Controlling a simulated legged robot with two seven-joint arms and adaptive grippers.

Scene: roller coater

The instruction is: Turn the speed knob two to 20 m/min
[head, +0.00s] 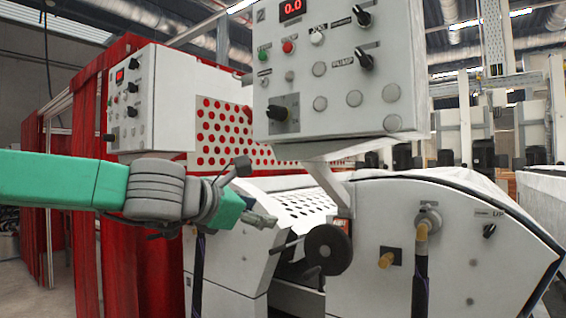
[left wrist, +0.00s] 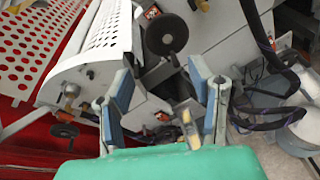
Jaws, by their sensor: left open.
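The near control panel (head: 335,85), marked 2, hangs at the top centre of the head view. Its red display (head: 291,9) reads 0.0. A black knob (head: 362,15) is right of the display, another black knob (head: 364,58) is below it, and a larger black knob (head: 277,113) is at the lower left. Their small labels are hard to read, so I cannot tell which is the speed knob. My left gripper (head: 256,193) is open and empty, below and left of this panel. Its spread fingers also show in the left wrist view (left wrist: 160,77). My right gripper is not in view.
A second control panel (head: 150,100) with a display and black knobs stands farther left, by red curtains (head: 95,150). A black handwheel (head: 328,249) and the white machine housing (head: 440,240) are below the near panel. The handwheel also shows in the left wrist view (left wrist: 166,33).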

